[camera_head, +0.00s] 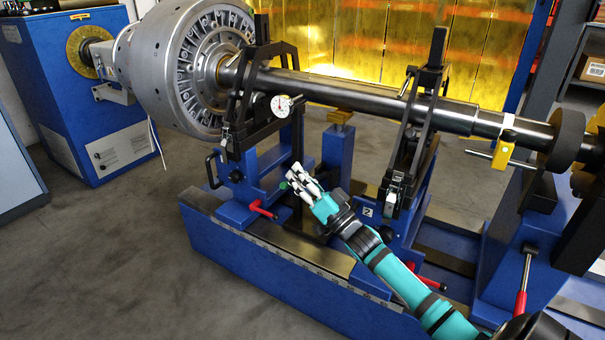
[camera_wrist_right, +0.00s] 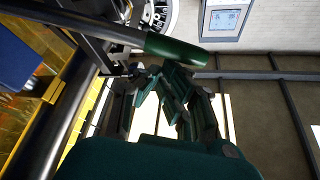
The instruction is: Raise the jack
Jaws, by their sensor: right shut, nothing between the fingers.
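The jack (camera_head: 337,152) looks to be the blue post with a yellow top, standing under the long steel shaft (camera_head: 370,98) between the two black bearing stands. I cannot tell whether its top touches the shaft. My right gripper (camera_head: 297,182) is shut and empty, low in front of the left bearing stand. A green grip (camera_head: 283,185) shows just left of its fingertips. In the right wrist view, a dark lever ends in this green grip (camera_wrist_right: 176,48), just beyond the fingertips of my right gripper (camera_wrist_right: 162,78). The fingers are not around it. My left gripper is not in view.
A large silver rotor (camera_head: 150,65) sits at the shaft's left end, beside a blue drive cabinet (camera_head: 65,100). Red-handled levers (camera_head: 263,210) stick out near the blue base (camera_head: 265,275). A dial gauge (camera_head: 281,105) hangs by the left stand. The floor at front left is clear.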

